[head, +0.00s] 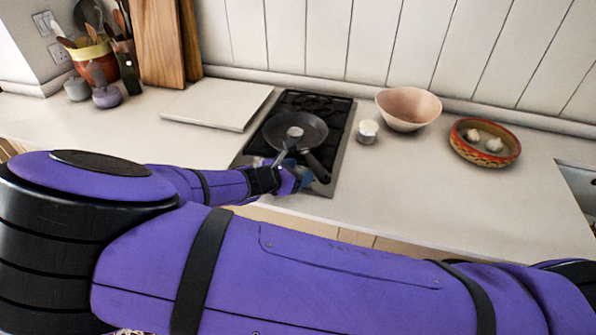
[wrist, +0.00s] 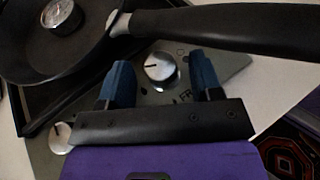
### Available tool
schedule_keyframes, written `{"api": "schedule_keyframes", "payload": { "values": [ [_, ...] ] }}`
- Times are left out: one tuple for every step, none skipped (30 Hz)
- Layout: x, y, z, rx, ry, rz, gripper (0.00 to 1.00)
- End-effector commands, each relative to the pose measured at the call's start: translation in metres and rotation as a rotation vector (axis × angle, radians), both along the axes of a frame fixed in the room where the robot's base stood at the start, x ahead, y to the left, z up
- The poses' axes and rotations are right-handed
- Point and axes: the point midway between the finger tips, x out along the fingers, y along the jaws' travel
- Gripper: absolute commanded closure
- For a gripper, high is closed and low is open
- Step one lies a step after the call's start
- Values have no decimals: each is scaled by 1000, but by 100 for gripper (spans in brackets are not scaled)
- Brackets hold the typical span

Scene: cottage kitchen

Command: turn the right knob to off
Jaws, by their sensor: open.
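The right knob (wrist: 160,68) is a silver round knob with a dark pointer line, on the steel front strip of the stove. In the wrist view its line lies nearly level, toward the left. My gripper (wrist: 162,82) is open, with one blue finger on each side of the knob; I cannot tell whether they touch it. A second silver knob (wrist: 60,138) shows at the lower left, partly hidden by my gripper. In the head view my gripper (head: 300,180) is at the front of the stove (head: 345,130) and hides the knobs.
A black pan (head: 312,132) sits on the stove. Its dark handle (wrist: 230,28) passes close beyond the fingers. A silver round thing (wrist: 62,16) is in the pan.

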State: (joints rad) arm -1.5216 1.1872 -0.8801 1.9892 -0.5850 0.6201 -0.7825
Motion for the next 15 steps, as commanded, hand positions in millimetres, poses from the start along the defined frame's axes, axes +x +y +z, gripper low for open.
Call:
{"api": "schedule_keyframes", "payload": {
  "values": [
    [1, -1, 0, -1, 0, -1, 41],
    [1, -1, -1, 0, 0, 0, 41],
    [1, -1, -1, 0, 0, 0, 41],
    [1, -1, -1, 0, 0, 0, 41],
    [1, -1, -1, 0, 0, 0, 41],
    [1, -1, 0, 0, 0, 0, 41],
    [1, -1, 0, 0, 0, 0, 41],
    [1, -1, 0, 0, 0, 0, 41],
    [1, -1, 0, 0, 0, 0, 48],
    [1, -1, 0, 0, 0, -1, 55],
    [1, -1, 0, 0, 0, 0, 62],
    [1, -1, 0, 0, 0, 0, 71],
    [1, -1, 0, 0, 0, 0, 78],
    [1, -1, 0, 0, 0, 0, 85],
    [1, -1, 0, 0, 0, 0, 90]
  ]
}}
